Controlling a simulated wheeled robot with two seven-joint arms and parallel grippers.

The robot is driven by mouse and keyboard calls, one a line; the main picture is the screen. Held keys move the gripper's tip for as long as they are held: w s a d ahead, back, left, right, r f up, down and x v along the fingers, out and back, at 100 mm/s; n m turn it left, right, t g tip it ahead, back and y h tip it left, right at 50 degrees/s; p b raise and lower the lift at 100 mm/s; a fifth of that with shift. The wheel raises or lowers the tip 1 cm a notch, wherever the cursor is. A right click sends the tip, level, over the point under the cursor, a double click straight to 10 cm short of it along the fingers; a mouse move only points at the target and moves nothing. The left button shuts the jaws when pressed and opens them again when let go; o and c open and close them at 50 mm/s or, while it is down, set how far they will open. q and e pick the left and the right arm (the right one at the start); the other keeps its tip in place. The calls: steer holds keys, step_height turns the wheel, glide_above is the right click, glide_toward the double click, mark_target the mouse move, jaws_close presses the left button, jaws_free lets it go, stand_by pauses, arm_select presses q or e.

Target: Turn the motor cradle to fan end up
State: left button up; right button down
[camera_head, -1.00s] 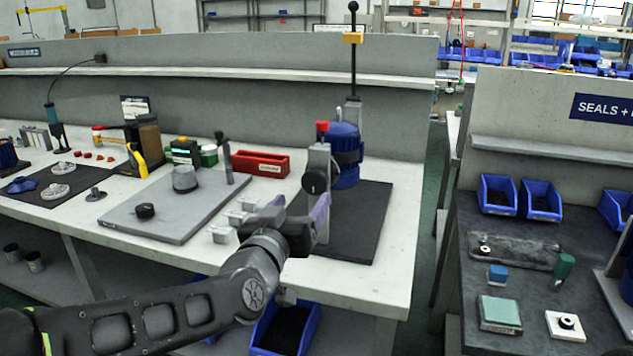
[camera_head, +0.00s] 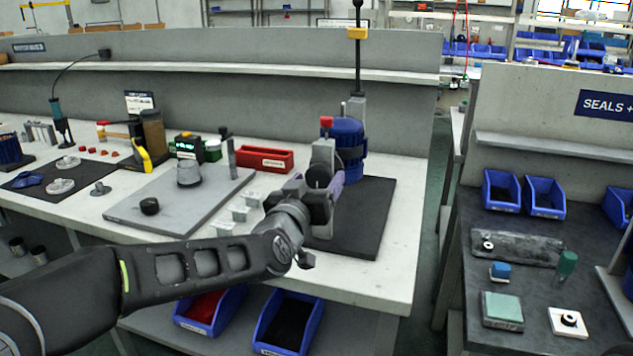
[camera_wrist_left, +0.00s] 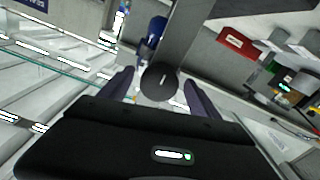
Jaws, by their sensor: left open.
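The motor cradle has a grey upright post (camera_head: 323,152) with a red-topped piece and a round dark knob (camera_head: 319,177) on its near face. The blue motor (camera_head: 347,140) sits behind the post. The knob also shows in the left wrist view (camera_wrist_left: 158,83), between my finger tips, with the blue motor (camera_wrist_left: 156,30) beyond it. My left gripper (camera_head: 318,190) is open, its fingers on either side of the knob. Whether the fingers touch the knob is hidden. My right gripper is not in view.
A black mat (camera_head: 368,225) lies under the cradle. A red bin (camera_head: 263,159) and a grey plate (camera_head: 160,214) with a conical part are to the left. Blue bins (camera_head: 290,322) sit below the bench. A tall rod with a yellow collar (camera_head: 357,33) rises behind the motor.

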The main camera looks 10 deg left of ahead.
arm_select(q)
jaws_close()
stand_by(0.8)
